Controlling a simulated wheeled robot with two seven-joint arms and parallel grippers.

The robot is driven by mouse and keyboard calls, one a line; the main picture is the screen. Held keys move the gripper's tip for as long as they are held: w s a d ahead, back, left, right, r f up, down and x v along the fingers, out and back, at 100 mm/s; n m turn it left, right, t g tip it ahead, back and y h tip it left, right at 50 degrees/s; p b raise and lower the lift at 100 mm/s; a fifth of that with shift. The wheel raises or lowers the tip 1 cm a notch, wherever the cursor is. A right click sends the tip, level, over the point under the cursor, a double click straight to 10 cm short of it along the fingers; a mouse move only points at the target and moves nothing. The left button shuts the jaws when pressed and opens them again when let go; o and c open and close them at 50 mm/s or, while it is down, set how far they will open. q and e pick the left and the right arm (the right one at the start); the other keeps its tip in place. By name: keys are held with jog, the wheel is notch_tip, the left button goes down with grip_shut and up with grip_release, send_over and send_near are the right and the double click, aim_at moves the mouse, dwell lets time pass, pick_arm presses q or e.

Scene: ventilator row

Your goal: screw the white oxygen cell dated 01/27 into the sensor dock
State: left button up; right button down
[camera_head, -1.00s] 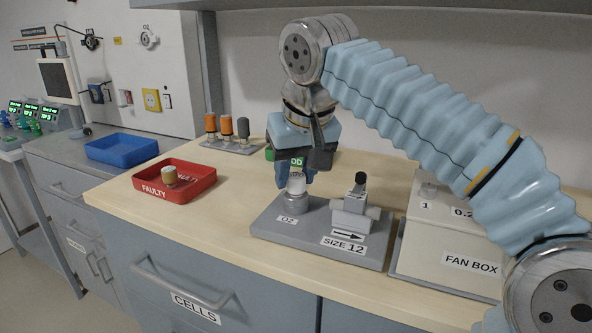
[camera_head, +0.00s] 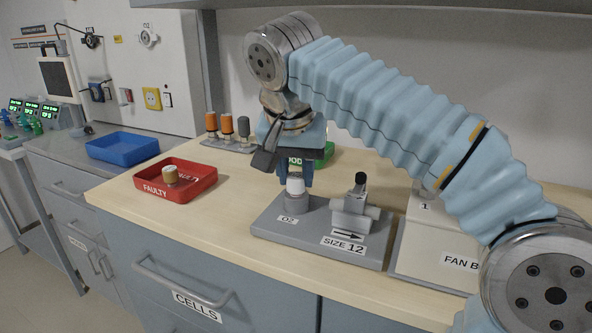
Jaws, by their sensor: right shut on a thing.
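The white oxygen cell (camera_head: 295,186) is upright on the round grey socket of the sensor dock (camera_head: 289,207), marked O2. I cannot tell how deep it sits, and its date is not readable. My right gripper (camera_head: 296,176) points down from above and is shut on the upper part of the white cell, its fingers partly hiding it. My left gripper is not in view.
A block marked SIZE 12 (camera_head: 352,216) shares the grey base (camera_head: 272,228). The fan box (camera_head: 440,240) stands right. A red FAULTY tray (camera_head: 205,187) holds a brown-topped cell (camera_head: 170,175). A green tray (camera_head: 328,153) is partly hidden behind my gripper. Orange-topped cells (camera_head: 227,124) stand behind.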

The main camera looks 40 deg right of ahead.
jog(key=m+g, duration=0.1)
jog(key=m, duration=0.2)
jog(key=shift+h, duration=0.4)
jog(key=m+g, duration=0.1)
jog(key=m, duration=0.2)
jog(key=c, duration=0.9)
grip_release()
jog(key=shift+r, duration=0.1)
jog(key=n+t, duration=0.1)
jog(key=n, duration=0.3)
jog(key=shift+s+b, duration=0.1)
jog(key=shift+b, duration=0.25)
jog(key=n+t, duration=0.1)
jog(key=n, duration=0.1)
jog(key=n+y, duration=0.1)
jog(key=n, duration=0.2)
jog(key=shift+t+y, duration=0.3)
jog(key=shift+t, duration=0.1)
